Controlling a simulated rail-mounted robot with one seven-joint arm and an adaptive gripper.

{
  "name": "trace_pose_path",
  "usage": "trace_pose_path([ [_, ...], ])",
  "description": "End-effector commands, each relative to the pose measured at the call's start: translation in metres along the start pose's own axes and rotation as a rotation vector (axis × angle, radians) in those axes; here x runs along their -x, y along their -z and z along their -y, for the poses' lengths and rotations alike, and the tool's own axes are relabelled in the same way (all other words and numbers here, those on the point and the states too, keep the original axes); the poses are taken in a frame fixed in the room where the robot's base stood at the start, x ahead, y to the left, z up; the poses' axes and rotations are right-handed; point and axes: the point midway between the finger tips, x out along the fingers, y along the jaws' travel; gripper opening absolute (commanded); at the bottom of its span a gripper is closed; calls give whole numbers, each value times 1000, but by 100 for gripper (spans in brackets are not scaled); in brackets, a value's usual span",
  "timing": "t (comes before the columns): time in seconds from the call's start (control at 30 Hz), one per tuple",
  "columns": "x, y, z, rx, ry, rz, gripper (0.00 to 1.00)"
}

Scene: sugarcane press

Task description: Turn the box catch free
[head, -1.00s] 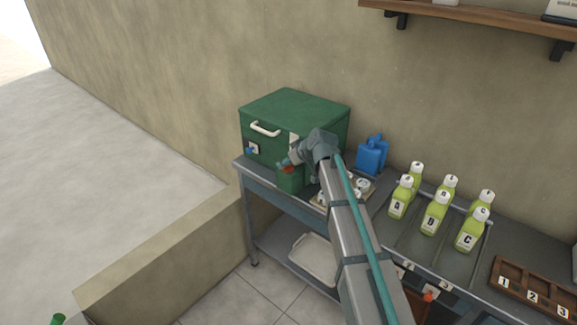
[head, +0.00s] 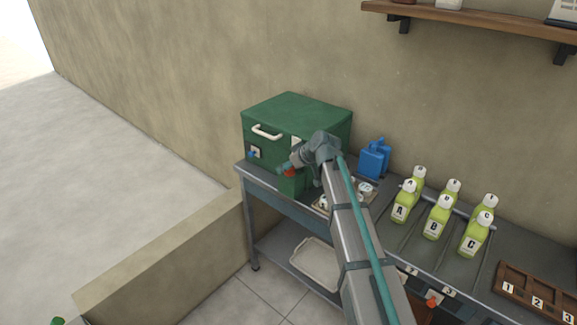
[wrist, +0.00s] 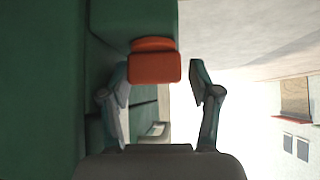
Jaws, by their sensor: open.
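The green box (head: 298,112) stands on the left end of the bench, with a white handle (head: 267,132) on its front. An orange-red piece, apparently the box catch (head: 289,172), sits low at the box's front right. In the wrist view the orange catch (wrist: 154,68) lies between my fingertips. My gripper (wrist: 160,72) is open, with the left fingertip close to the catch and a clear gap on the right. In the head view my gripper (head: 284,166) is at the box front, and my wrist hides part of the box.
A blue knob (head: 253,153) on a pale plate is on the box's left front. A blue jug (head: 374,158) and several yellow-green lettered bottles (head: 437,218) stand to the right. A brown numbered tray (head: 534,291) is at far right. A wall shelf (head: 470,20) is above.

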Motion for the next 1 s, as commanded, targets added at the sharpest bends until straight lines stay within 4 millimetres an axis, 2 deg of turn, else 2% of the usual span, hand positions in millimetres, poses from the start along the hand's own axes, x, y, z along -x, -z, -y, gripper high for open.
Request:
trace_pose_path([
  [0.03,1,2,-6,1,-11,-4,77],
  [0.57,8,0,-7,1,-16,-2,77],
  [1.0,63,1,-4,2,-14,-3,77],
])
